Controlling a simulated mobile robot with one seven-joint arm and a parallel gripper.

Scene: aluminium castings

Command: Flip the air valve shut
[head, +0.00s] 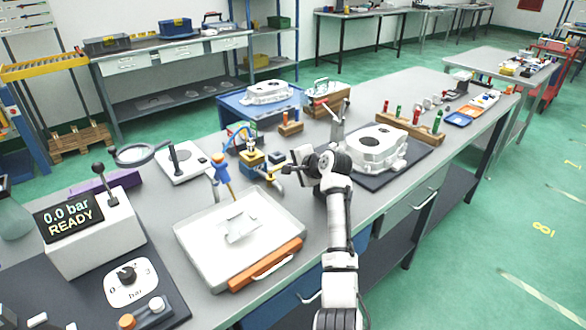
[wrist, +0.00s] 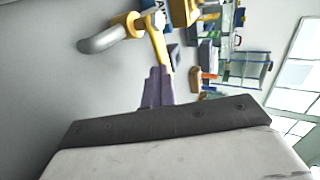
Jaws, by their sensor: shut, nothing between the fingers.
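The air valve (head: 258,162) is a yellow and brass fitting on the bench, left of my gripper, with a blue hose rising behind it. In the wrist view, a brass body (wrist: 128,24) with a bent grey pipe end shows at the top, and a yellow bar, apparently the lever (wrist: 160,48), runs from it down towards my fingers. My gripper (head: 287,169) is shut and empty; its fingers (wrist: 156,78) point at the bar's near end. I cannot tell whether they touch it. My arm hides part of the bench.
A white tray (head: 197,245) with an orange-handled edge lies in front of the valve. A casting (head: 372,146) sits on a dark mat to the right. A blue and orange tool (head: 221,170) stands left of the valve. A 0.0 bar READY display (head: 70,217) is at far left.

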